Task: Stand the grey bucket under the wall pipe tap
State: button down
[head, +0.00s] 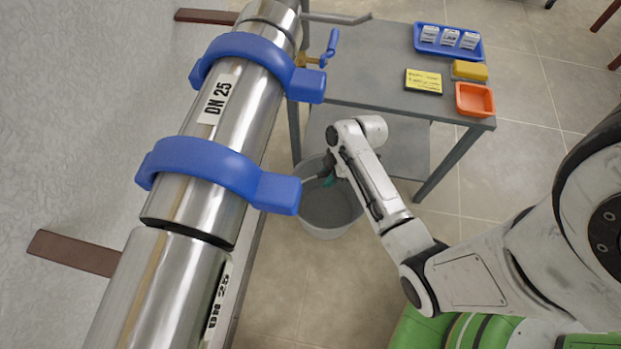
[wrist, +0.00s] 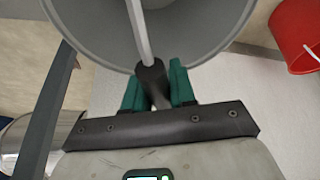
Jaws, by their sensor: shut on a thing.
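The grey bucket (head: 330,222) is low beside the steel pipe, in front of the grey table; I cannot tell whether it touches the floor. My gripper (head: 327,180) reaches down over its rim. In the wrist view my gripper (wrist: 157,84) has its green fingers shut on the dark grip of the bucket's handle. The bucket (wrist: 200,25) fills the top of that view. A brass tap with a blue lever (head: 331,48) sticks out from the pipe, farther back than the bucket.
The steel pipe (head: 214,125) with blue clamps (head: 205,165) runs along the left. The grey table (head: 385,75) holds a blue tray (head: 465,53), a yellow sponge (head: 469,70) and an orange tray (head: 475,99). A red bucket (wrist: 293,35) shows in the wrist view. Floor in front is clear.

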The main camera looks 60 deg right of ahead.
jog(key=w+f+b, duration=0.4)
jog(key=w+f, duration=0.1)
jog(key=f, duration=0.4)
jog(key=shift+w+a, duration=0.2)
jog(key=shift+a, duration=0.25)
jog(key=shift+f, duration=0.1)
jog(key=shift+f, duration=0.1)
jog(key=c, duration=0.9)
grip_release()
